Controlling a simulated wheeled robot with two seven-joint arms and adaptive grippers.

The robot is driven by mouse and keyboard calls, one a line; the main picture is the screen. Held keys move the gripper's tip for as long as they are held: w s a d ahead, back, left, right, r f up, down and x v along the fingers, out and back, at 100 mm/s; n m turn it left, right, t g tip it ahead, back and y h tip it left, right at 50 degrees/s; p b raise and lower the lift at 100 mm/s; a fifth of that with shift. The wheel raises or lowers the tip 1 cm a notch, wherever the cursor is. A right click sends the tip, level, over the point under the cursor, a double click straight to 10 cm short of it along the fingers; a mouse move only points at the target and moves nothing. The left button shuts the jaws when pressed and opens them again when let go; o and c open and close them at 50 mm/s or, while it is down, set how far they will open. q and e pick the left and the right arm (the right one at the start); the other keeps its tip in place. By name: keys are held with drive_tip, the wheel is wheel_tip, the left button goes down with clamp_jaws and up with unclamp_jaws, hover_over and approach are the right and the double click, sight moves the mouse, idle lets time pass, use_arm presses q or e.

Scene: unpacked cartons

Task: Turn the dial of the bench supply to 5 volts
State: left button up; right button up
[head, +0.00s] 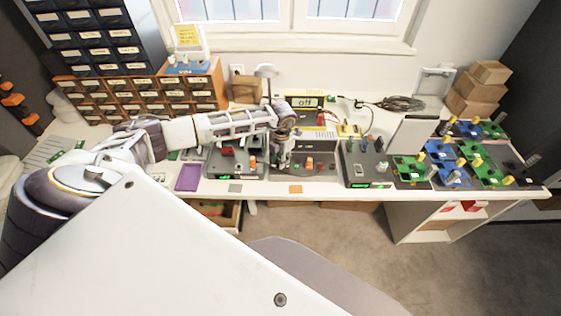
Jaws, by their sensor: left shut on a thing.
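A grey bench unit (322,172) with an orange and a red knob stands at the middle of the bench; I take it for the bench supply. My right gripper is not in view.
Similar units with green displays stand left (235,165) and right (367,172). Green and blue boards (455,165) fill the right end. A purple tray (188,177) lies at the left front. Drawer cabinets (140,95) and coiled cable (402,103) are at the back.

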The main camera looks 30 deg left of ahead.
use_arm(q)
drive_tip(key=shift+m+b, duration=0.65)
drive_tip(key=shift+m, duration=0.55)
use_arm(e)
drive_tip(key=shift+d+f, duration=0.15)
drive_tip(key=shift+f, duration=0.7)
use_arm(q)
drive_tip(key=o, duration=1)
drive_tip(key=shift+o, duration=0.3)
drive_tip(key=shift+r, duration=0.5)
wheel_tip(320, 180, up, 11)
drive_tip(key=shift+d, duration=0.3)
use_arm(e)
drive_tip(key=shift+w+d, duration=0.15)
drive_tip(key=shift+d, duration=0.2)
use_arm(q)
drive_tip(key=shift+s, duration=0.1)
